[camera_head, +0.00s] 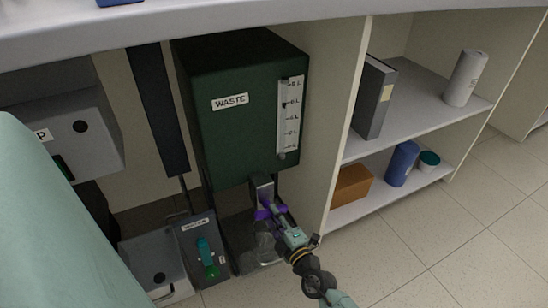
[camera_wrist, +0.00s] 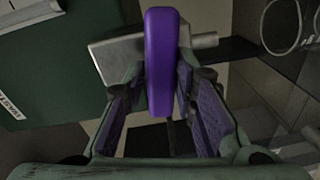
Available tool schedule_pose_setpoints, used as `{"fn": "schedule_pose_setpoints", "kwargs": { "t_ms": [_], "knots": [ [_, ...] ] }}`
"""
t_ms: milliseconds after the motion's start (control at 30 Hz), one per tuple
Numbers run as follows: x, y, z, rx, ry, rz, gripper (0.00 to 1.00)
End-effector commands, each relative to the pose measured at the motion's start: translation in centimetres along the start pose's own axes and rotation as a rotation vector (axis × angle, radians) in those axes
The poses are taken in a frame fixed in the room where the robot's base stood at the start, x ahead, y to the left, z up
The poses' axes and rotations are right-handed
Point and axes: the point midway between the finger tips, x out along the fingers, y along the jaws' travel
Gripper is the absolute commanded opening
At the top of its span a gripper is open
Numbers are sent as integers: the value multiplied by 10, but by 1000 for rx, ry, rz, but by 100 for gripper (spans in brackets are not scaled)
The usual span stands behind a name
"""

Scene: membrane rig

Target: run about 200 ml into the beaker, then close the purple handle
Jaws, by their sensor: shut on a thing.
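The purple handle (camera_head: 263,213) sits on the tap below the dark green WASTE tank (camera_head: 235,150). In the wrist view the handle (camera_wrist: 160,60) stands between my two finger pads, in front of the grey metal tap body (camera_wrist: 115,55). My gripper (camera_head: 274,214) is shut on the handle; it also shows in the wrist view (camera_wrist: 165,108). A clear beaker (camera_head: 262,250) stands below the tap, partly hidden by my gripper and arm. Its liquid level cannot be read. A round clear rim (camera_wrist: 284,30), perhaps the beaker's, shows at upper right in the wrist view.
A level gauge (camera_head: 290,115) runs down the tank's front. A dark panel with a teal-green handle (camera_head: 207,255) stands left of the beaker. A shelf divider (camera_head: 345,130) rises to the right, with a binder (camera_head: 374,98) and bottles beyond. The floor at lower right is clear.

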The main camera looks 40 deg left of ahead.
Motion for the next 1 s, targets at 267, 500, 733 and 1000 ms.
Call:
{"fn": "schedule_pose_setpoints", "kwargs": {
  "t_ms": [267,500,733,1000],
  "knots": [
    [3,-6,-1,49,-22,52,0],
    [3,-8,0,114,-23,55,0],
    [3,-6,-1,290,-14,50,0],
    [3,-11,0,294,-13,42,5]
  ]
}}
